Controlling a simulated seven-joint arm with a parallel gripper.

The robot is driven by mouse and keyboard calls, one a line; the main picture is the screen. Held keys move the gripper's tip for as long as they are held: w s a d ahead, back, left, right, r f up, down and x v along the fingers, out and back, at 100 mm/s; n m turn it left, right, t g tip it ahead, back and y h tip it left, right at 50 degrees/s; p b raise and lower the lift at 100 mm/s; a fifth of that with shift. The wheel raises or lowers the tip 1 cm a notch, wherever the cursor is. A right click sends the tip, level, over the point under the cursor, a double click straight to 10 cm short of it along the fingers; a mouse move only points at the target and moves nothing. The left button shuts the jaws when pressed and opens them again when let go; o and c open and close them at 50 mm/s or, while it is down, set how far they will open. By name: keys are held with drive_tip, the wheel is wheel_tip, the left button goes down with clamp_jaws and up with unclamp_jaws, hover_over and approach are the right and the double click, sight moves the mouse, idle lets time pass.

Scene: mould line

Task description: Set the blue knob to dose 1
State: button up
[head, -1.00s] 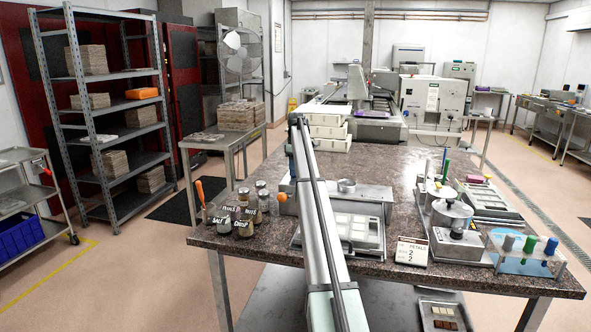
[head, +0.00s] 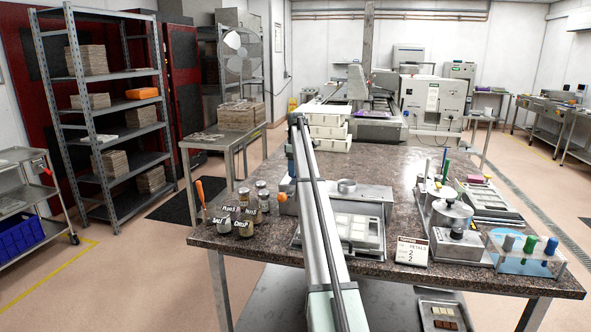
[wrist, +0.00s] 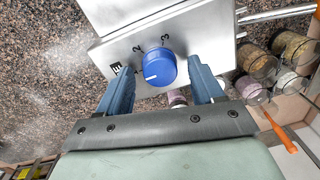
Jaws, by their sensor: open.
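The blue knob (wrist: 158,71) sits on the face of a metal box (wrist: 120,48) in the wrist view. Its white pointer line is on its left side, pointing left and slightly down. Small dark marks stand on the plate around it; two look like a 2 and a 3, and a dark label lies at the left. My gripper (wrist: 159,66) is open, its blue fingers on either side of the knob. I cannot tell whether they touch it. In the head view, my arm hides the knob; the box (head: 372,194) shows to the right of my arm.
An orange ball lever (head: 282,197) and several labelled jars (head: 243,228) stand left of my arm.

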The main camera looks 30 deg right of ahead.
wheel_tip(320, 180, up, 14)
drive_tip(key=shift+w+d, duration=0.2)
drive_tip(key=shift+d, duration=0.1)
idle(0.3)
drive_tip(key=shift+a+f, duration=0.1)
drive_tip(key=shift+f, duration=0.05)
idle(0.3)
